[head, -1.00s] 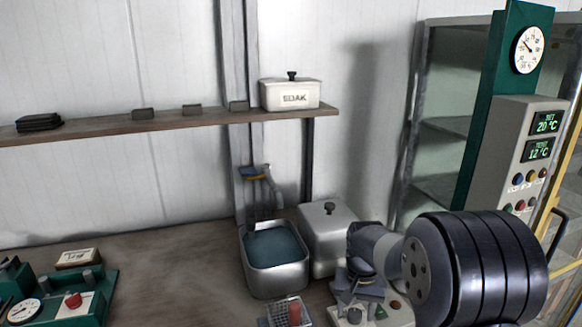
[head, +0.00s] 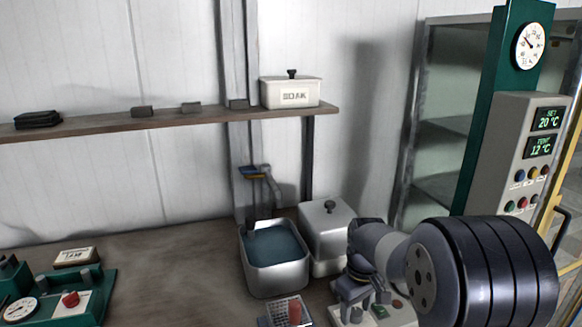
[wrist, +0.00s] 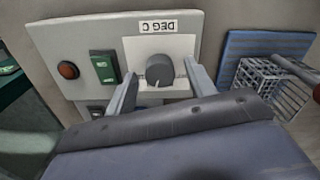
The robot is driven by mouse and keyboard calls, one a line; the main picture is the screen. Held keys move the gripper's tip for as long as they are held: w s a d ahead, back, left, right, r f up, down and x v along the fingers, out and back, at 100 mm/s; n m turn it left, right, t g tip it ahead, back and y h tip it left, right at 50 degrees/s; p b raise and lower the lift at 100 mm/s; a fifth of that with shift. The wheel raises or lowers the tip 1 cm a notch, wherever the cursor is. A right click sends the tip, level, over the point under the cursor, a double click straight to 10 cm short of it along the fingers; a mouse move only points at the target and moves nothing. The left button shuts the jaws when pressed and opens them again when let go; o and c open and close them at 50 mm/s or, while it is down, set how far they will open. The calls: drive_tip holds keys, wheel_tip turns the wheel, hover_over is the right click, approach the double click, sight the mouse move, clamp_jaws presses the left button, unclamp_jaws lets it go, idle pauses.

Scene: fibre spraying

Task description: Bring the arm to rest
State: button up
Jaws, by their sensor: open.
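My gripper (head: 352,298) is low at the front right of the bench in the head view, over a small control box (head: 398,312). In the wrist view its two fingers (wrist: 160,88) are spread apart, with a dark round knob (wrist: 160,68) showing between them. The knob sits on a white plate marked DEG C on the grey box face (wrist: 75,40). I cannot tell whether the fingers touch the knob. My dark wrist body covers the lower part of the wrist view.
A wire basket (wrist: 272,88) stands close by on a blue striped mat (wrist: 265,45). A water-filled metal basin (head: 275,283) and a lidded box (head: 325,230) stand behind my arm.

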drive_tip(key=shift+n, duration=0.8)
drive_tip(key=shift+r, duration=2.5)
drive_tip(key=shift+r, duration=0.1)
